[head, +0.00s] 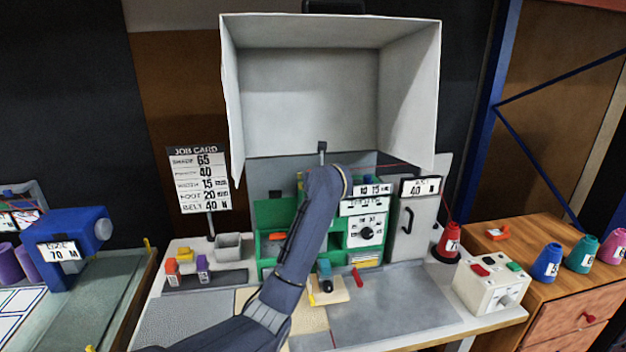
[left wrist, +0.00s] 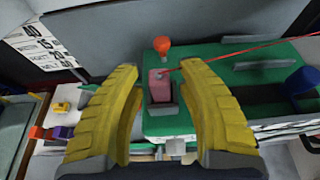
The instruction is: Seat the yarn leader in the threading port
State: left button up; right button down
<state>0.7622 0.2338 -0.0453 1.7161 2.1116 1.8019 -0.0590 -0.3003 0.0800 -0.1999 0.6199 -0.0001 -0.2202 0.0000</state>
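The yarn leader looks like a pink-red block (left wrist: 160,85) with a red yarn (left wrist: 235,52) running from its top to the right. It stands upright on the green machine top, at a small grey piece that may be the threading port (left wrist: 165,107); I cannot tell if it is seated there. My left gripper (left wrist: 158,66) is open, its two yellow fingers on either side of the block in the picture, with gaps to both. In the head view my left arm hides the leader and gripper. My right gripper is not in view.
An orange knob (left wrist: 162,45) rises just behind the block. The green machine (head: 272,215) stands under a raised grey hood (head: 310,90). A red yarn cone (head: 448,242) and a white control box (head: 490,287) are to its right. The bench front right (head: 400,305) is clear.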

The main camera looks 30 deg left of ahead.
pick_arm(q)
jog(key=shift+r, duration=0.1)
jog(key=shift+r, duration=0.15)
jog(key=v, duration=1.2)
dwell(0.3)
